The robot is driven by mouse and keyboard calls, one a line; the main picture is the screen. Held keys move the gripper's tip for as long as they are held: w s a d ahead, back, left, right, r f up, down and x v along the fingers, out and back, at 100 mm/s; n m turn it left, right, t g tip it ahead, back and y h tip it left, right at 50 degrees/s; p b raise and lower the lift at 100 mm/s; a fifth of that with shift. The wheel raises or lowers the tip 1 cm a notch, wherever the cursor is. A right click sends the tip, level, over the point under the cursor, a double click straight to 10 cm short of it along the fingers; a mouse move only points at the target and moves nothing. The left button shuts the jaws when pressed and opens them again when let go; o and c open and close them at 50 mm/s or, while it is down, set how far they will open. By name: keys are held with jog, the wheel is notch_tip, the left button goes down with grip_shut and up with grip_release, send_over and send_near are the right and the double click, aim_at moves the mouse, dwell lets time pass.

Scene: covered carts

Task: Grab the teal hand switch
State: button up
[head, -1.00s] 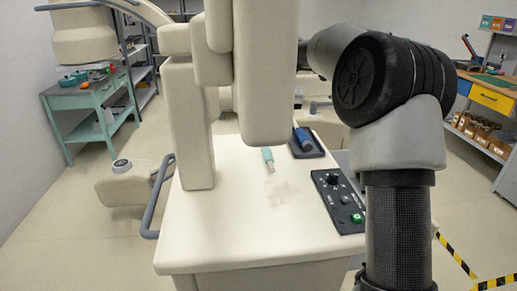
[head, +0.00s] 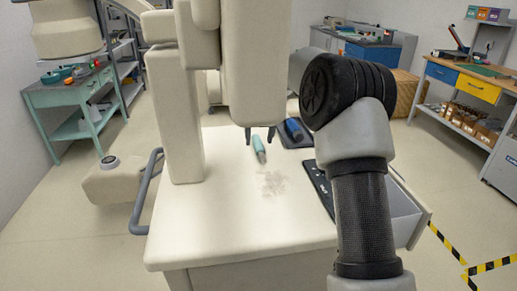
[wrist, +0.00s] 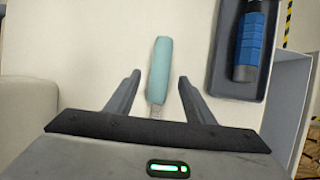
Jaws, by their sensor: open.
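The teal hand switch (head: 259,146) lies on the cream top of the covered cart (head: 225,225). In the wrist view the switch (wrist: 161,58) is a rounded teal handle with a pale, narrow end toward my gripper. My gripper (head: 260,134) is open and empty, with its dark fingers pointing down over the switch's far end. In the wrist view my gripper's two fingers (wrist: 159,77) stand on either side of the narrow end and lower handle, with gaps on both sides. The height between fingertips and cart top is hard to tell.
A blue-handled tool (head: 293,129) lies in a dark tray (wrist: 235,90) just right of the switch. A dark control panel (head: 318,184) is partly hidden behind my arm. An open drawer (head: 405,215) juts from the cart's right side. The front of the cart top is clear.

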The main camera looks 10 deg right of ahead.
jog(key=shift+x, duration=0.9)
jog(key=c, duration=1.1)
jog(key=shift+r, duration=0.15)
jog(key=shift+c, duration=0.2)
